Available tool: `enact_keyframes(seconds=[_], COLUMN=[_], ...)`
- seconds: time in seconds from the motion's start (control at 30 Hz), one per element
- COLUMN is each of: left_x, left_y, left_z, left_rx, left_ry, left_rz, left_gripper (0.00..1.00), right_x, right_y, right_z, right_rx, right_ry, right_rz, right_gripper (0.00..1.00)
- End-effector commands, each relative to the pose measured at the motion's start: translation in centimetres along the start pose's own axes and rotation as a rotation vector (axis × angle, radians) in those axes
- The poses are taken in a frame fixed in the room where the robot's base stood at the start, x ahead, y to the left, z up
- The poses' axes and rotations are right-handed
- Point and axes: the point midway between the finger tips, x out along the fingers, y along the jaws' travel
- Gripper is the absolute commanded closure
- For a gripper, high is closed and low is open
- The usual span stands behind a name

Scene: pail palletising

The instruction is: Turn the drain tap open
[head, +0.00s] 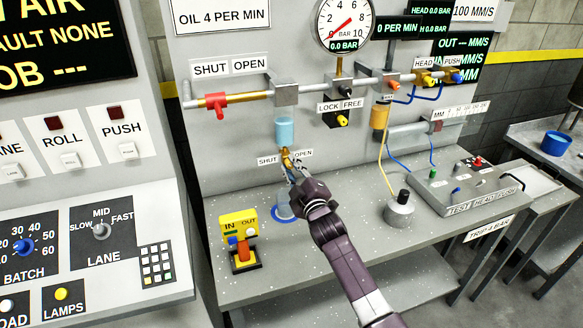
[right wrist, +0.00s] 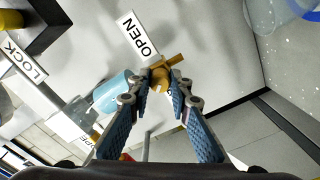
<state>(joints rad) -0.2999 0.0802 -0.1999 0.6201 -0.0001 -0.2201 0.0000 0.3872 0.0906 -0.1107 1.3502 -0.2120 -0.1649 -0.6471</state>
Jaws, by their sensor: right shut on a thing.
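The drain tap (head: 286,157) is a small brass fitting below the light-blue filter bowl (head: 285,131), between SHUT and OPEN labels. My right gripper (head: 293,167) reaches up to it from the lower right. In the right wrist view the gripper (right wrist: 158,86) has its two fingertips closed on the brass tap (right wrist: 160,74), one on each side. The OPEN label (right wrist: 139,37) is just above the tap there. The tap's handle angle is partly hidden by the fingers. My left gripper is not in view.
A clear cup with a blue base (head: 277,213) stands under the tap, partly behind my gripper. A yellow IN/OUT block (head: 239,235) stands on the bench to the left. A grey weight-like piece (head: 400,210) with a yellow hose stands to the right. Bench front is clear.

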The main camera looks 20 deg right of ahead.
Motion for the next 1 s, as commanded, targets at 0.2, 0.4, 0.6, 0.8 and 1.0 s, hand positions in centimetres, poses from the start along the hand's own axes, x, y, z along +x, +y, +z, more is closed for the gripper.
enact_keyframes(seconds=[0.2,0.4,0.6,0.8,1.0], left_x=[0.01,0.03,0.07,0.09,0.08], left_y=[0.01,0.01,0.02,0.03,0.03], left_z=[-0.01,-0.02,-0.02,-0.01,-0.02], left_rx=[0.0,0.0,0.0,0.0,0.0], left_ry=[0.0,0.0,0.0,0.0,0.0], left_rz=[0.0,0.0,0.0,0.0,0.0], left_gripper=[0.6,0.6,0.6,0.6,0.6], right_x=[-0.02,-0.02,-0.02,-0.02,-0.02], right_y=[-0.05,-0.07,-0.1,-0.1,-0.11], right_z=[0.02,0.02,0.01,0.02,0.02], right_rx=[0.011,0.078,0.22,0.404,0.597], right_ry=[0.0,-0.001,-0.001,-0.001,-0.001], right_rz=[-0.001,-0.001,-0.001,-0.001,-0.001], right_gripper=[1.0,1.0,1.0,1.0,1.0])
